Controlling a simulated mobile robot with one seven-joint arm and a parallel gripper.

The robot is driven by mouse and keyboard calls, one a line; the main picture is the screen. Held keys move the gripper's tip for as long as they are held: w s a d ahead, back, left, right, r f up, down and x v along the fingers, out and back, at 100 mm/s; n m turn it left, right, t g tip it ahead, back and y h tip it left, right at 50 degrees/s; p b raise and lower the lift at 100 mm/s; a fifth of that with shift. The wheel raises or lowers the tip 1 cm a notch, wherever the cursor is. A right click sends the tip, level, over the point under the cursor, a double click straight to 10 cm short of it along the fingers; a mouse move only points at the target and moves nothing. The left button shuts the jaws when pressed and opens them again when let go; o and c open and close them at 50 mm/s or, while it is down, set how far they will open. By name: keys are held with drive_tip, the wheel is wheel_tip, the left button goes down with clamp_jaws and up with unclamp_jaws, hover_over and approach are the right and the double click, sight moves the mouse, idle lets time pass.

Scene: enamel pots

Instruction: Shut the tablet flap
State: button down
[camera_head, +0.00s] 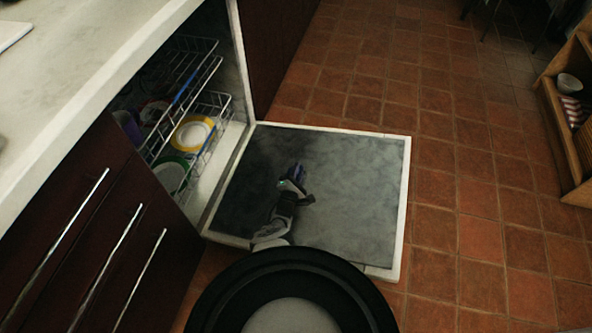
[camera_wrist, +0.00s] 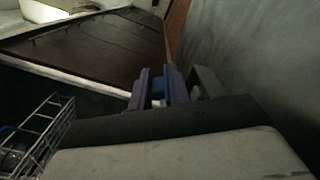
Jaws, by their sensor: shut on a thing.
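The dishwasher door (camera_head: 350,190) lies open and flat, its dark grey inner side up. My gripper (camera_head: 298,172) is low over the middle of this panel, with my arm reaching in from the front edge. In the wrist view my gripper's blue fingers (camera_wrist: 160,90) are close together, shut on a small pale piece between them. It seems to be the tablet flap (camera_wrist: 157,90), but its outline and how far it stands open cannot be told. The door's grey panel fills the right of the wrist view. In the head view my gripper hides the flap.
Wire racks (camera_head: 202,115) with plates stand inside the dishwasher at left; a rack (camera_wrist: 40,135) also shows in the wrist view. Dark drawers (camera_head: 100,235) with long handles stand front left. Tiled floor (camera_head: 470,200) is clear to the right, before a wooden shelf (camera_head: 568,150).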

drive_tip(key=shift+f+m, duration=0.1)
drive_tip(key=shift+m, duration=0.2)
drive_tip(key=c, duration=1.4)
unclamp_jaws()
